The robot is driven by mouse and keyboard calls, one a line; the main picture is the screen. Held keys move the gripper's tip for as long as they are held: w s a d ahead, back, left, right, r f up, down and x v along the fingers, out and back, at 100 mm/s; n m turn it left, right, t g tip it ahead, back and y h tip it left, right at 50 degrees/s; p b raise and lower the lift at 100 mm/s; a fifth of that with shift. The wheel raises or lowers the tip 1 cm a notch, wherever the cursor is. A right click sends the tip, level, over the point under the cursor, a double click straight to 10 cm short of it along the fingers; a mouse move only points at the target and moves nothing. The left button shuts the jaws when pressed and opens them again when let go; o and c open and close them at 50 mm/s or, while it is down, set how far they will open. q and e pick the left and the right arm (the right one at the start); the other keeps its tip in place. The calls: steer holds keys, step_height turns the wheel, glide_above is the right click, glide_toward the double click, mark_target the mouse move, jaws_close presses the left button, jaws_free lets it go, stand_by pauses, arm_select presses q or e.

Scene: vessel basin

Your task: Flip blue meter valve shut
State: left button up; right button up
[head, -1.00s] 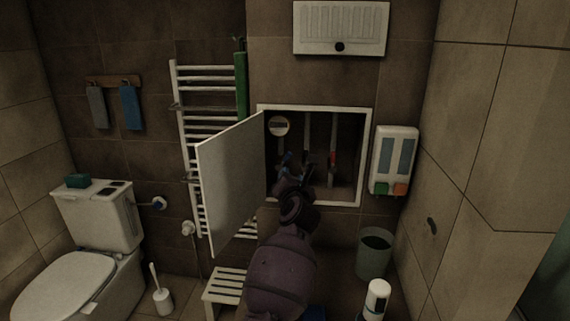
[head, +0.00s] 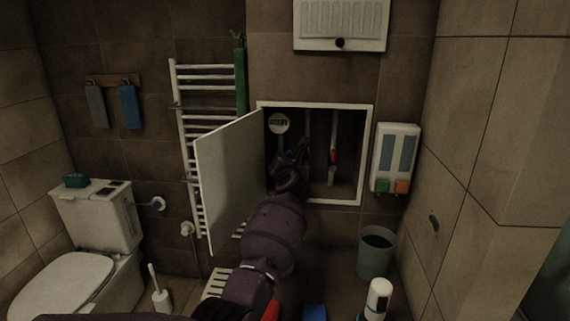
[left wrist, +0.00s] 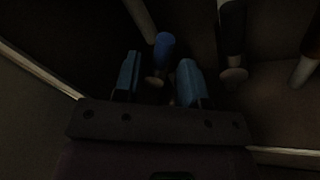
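The open wall cabinet (head: 366,150) holds vertical pipes and a round white meter (head: 278,123). My left gripper (head: 296,156) reaches into its lower left part below the meter, and the gripper and wrist hide the valve there. In the left wrist view the blue valve handle (left wrist: 164,45) shows just beyond and between the two blue-grey fingers. The left gripper (left wrist: 159,68) is open, a finger on each side of the handle's line. I cannot tell whether either finger touches it. My right gripper is not in view.
The white cabinet door (head: 228,180) stands open close left of my arm. A pipe with a red part (head: 333,156) is to the right inside. A dark-handled valve (left wrist: 232,35) is right of the fingers. A stool (head: 217,284) and bin (head: 376,254) stand below.

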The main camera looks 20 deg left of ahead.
arm_select(q)
steer(key=shift+w+a, duration=0.15)
steer(key=shift+w, duration=0.1)
steer(key=shift+r, duration=0.1)
jaws_close()
steer(key=shift+m, duration=0.3)
steer(key=m, duration=0.1)
steer(key=f+m+p, duration=0.1)
steer(key=m, duration=0.1)
steer(key=m+t, duration=0.1)
steer(key=shift+w+d+f+m, duration=0.1)
steer(key=shift+d+f+m, duration=0.15)
steer(key=shift+d+m, duration=0.15)
steer(key=m, duration=0.2)
steer(key=f+m+t, duration=0.1)
steer(key=m, duration=0.1)
steer(key=m+p, duration=0.1)
steer(key=m, duration=0.1)
steer(key=shift+f+t+h, duration=0.25)
steer(key=shift+t+h, duration=0.05)
steer(key=shift+m, duration=0.3)
